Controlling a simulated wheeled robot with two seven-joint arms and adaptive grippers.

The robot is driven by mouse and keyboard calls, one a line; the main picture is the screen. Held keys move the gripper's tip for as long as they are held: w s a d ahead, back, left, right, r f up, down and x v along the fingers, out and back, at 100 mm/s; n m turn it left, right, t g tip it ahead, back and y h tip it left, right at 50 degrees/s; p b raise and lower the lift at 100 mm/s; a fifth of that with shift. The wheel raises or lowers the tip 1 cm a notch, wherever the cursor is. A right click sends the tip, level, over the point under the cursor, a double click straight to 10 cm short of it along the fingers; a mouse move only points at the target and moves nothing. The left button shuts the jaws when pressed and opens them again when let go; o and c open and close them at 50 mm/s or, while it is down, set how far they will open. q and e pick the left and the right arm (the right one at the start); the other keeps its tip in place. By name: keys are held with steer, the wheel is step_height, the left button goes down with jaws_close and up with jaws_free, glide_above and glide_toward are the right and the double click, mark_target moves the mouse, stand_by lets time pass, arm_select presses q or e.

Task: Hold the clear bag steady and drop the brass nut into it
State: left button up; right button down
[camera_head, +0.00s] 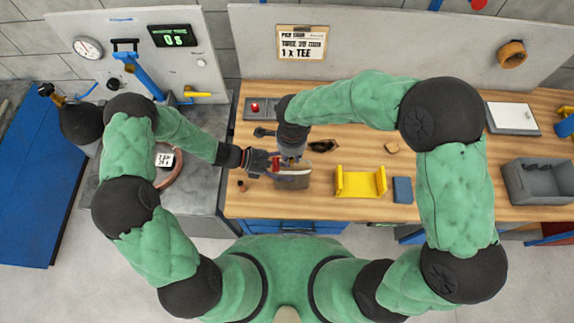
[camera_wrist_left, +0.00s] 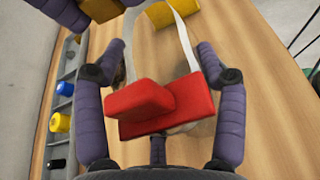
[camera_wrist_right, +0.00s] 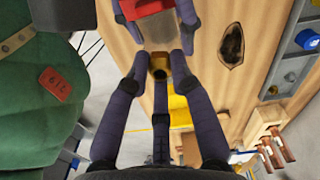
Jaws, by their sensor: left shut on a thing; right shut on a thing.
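My left gripper (camera_head: 272,163) is shut on the red grip piece of the clear bag. The red piece (camera_wrist_left: 165,108) fills the space between its fingers in the left wrist view. The clear bag (camera_head: 293,182) is see-through and hangs beyond the red piece; its pale curved edge (camera_wrist_left: 186,40) shows in the left wrist view. My right gripper (camera_head: 291,158) points down close beside the left one. In the right wrist view its fingertips (camera_wrist_right: 158,72) are shut on the brass nut (camera_wrist_right: 159,66). The nut appears close to the bag; I cannot tell its height over the opening.
A yellow holder (camera_head: 360,182) and a blue block (camera_head: 402,190) stand to the right on the wooden bench. A dark-edged hole or patch (camera_head: 323,146) lies behind the grippers. A grey box (camera_head: 540,182) is at the far right. A copper coil (camera_head: 172,172) lies at left.

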steer(key=shift+f, duration=0.4)
steer(key=c, duration=1)
jaws_free()
steer(key=shift+r, duration=0.1)
step_height(320, 180, up, 12)
arm_select(q)
steer(key=o, duration=1.2)
steer(key=shift+o, duration=0.2)
